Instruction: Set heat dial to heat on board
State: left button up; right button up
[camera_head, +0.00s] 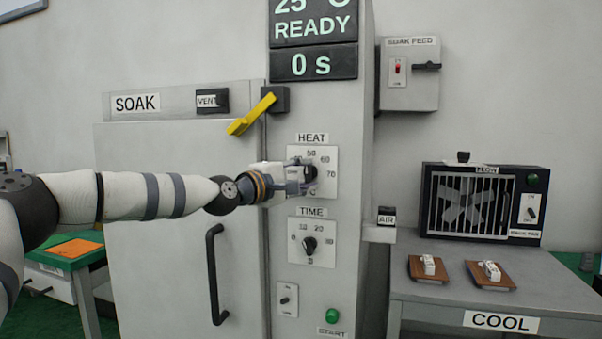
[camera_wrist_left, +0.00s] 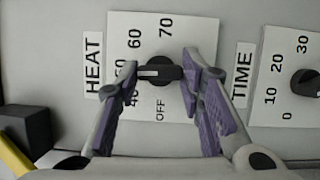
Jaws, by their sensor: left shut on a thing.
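The heat dial (camera_wrist_left: 160,73) is a black knob on a white plate marked OFF and 40 to 70, under the label HEAT. Its white pointer line lies toward the 50 side in the left wrist view. My left gripper (camera_head: 300,176) is shut on this dial, with one purple-padded finger at each end of the knob. In the head view the gripper hides much of the dial (camera_head: 311,172). No board with a written heat value is in view. My right gripper is not in view.
The time dial (camera_head: 309,245) is just below. A yellow lever (camera_head: 252,114) sticks out at the upper left, above my wrist. The oven door handle (camera_head: 214,275) stands out below my forearm. The display (camera_head: 313,44) shows READY and 0 s. A COOL bench (camera_head: 440,297) is at right.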

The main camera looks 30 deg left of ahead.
pick_arm(q)
jog(key=r+m+g+p, duration=0.1)
jog(key=m, duration=0.1)
jog(key=shift+s+m, duration=0.1)
jog(key=shift+m, duration=0.2)
jog(key=shift+m+g+y+p, duration=0.5)
jog(key=shift+m, duration=0.6)
jog(key=shift+d+m+g+y, duration=0.1)
jog(key=shift+m+g+y, duration=0.2)
jog(key=shift+m, duration=0.6)
jog(key=shift+f+m+g+y, duration=0.15)
jog(key=shift+m+g+y, duration=0.15)
jog(key=shift+m, duration=0.3)
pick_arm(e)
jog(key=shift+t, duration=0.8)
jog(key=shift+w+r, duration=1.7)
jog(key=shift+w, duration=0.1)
pick_arm(q)
jog(key=o, duration=1.2)
jog(key=shift+c, duration=0.2)
